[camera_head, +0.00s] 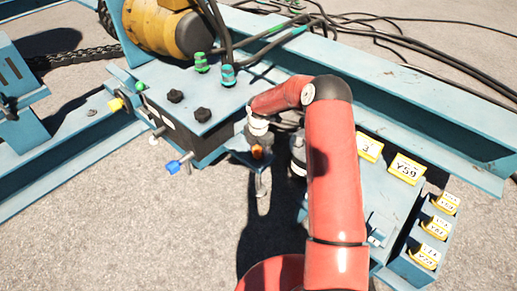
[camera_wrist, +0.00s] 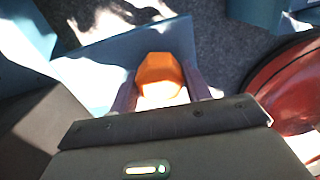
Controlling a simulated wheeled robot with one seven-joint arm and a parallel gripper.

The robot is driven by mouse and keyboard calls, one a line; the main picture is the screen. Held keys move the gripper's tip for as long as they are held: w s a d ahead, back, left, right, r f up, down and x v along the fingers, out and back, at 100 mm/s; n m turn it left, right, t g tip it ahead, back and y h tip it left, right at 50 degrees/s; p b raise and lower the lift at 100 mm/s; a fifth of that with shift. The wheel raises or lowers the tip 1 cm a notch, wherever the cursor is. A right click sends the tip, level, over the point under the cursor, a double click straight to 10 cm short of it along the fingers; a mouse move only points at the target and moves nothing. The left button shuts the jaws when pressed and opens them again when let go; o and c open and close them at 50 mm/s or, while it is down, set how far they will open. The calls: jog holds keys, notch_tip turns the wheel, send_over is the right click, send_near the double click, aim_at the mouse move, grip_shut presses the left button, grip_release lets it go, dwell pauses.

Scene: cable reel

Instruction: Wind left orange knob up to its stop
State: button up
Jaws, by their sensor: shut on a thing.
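An orange knob (camera_head: 257,152) shows on a small blue bracket at the front of the blue machine, just below the end of my red arm. In the wrist view the faceted orange knob (camera_wrist: 160,72) sits between the two fingers of my gripper (camera_wrist: 163,84). The gripper is shut on it, with one finger on each side. The lower part of the knob is in bright light. Only one orange knob is in clear sight. The gripper is mostly hidden or too small to make out in the head view.
A blue box with two black knobs (camera_head: 203,114) stands left of my gripper. Yellow tags (camera_head: 406,168) stand at right. Black cables (camera_head: 360,28) lie behind. Bare ground lies in front.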

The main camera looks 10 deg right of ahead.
aim_at(259, 148)
jog(key=shift+n, duration=0.3)
dwell(0.4)
jog(key=o, duration=0.9)
jog(key=shift+r, duration=3.9)
